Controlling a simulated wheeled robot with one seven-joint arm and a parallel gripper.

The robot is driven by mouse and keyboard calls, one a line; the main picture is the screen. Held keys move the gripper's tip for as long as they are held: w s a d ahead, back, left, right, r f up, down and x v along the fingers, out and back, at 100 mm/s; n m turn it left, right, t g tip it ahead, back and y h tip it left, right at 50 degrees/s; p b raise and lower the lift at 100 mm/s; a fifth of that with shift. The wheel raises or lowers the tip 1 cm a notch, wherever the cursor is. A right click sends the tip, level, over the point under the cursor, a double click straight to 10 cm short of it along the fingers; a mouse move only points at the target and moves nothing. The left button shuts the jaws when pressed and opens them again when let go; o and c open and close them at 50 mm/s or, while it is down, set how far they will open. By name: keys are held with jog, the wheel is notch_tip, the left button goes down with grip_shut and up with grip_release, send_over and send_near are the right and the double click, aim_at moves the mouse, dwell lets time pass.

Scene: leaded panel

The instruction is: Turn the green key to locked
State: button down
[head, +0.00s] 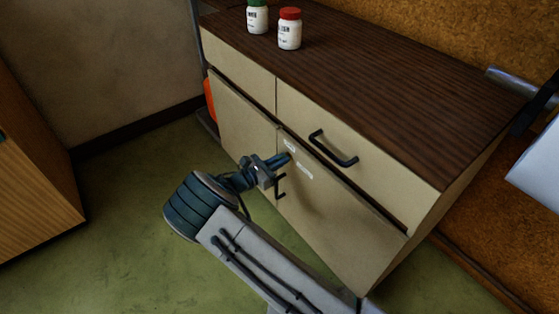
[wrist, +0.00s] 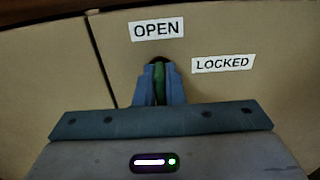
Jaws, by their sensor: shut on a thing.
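The green key (wrist: 159,76) sits in the cabinet door front, seen in the wrist view between the two blue fingers of my gripper (wrist: 159,88). My gripper is shut on the key, which stands upright and points toward the OPEN label (wrist: 157,30). The LOCKED label (wrist: 223,63) is to the upper right of the key. In the head view my gripper (head: 288,158) reaches the upper left of the right-hand door (head: 335,215), and its fingers hide the key there. The lock around the key is mostly hidden.
A black door handle (head: 279,187) is just below my gripper, and a drawer handle (head: 333,148) is to its upper right. Two bottles, green-capped (head: 257,18) and red-capped (head: 289,30), stand on the dark cabinet top (head: 380,95). Green floor (head: 120,230) lies open at left.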

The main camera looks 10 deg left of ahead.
jog(key=shift+m, duration=0.3)
jog(key=m, duration=0.3)
jog(key=shift+m, duration=0.3)
jog(key=m, duration=0.4)
jog(key=shift+s+f+m+b, duration=0.1)
jog(key=shift+m+b, duration=0.2)
jog(key=m+b, duration=0.1)
jog(key=m, duration=0.3)
jog(key=shift+f, duration=0.1)
jog(key=shift+d+m+b, duration=0.1)
jog(key=shift+m+b, duration=0.4)
jog(key=shift+m, duration=1.5)
jog(key=c, duration=1.5)
grip_release()
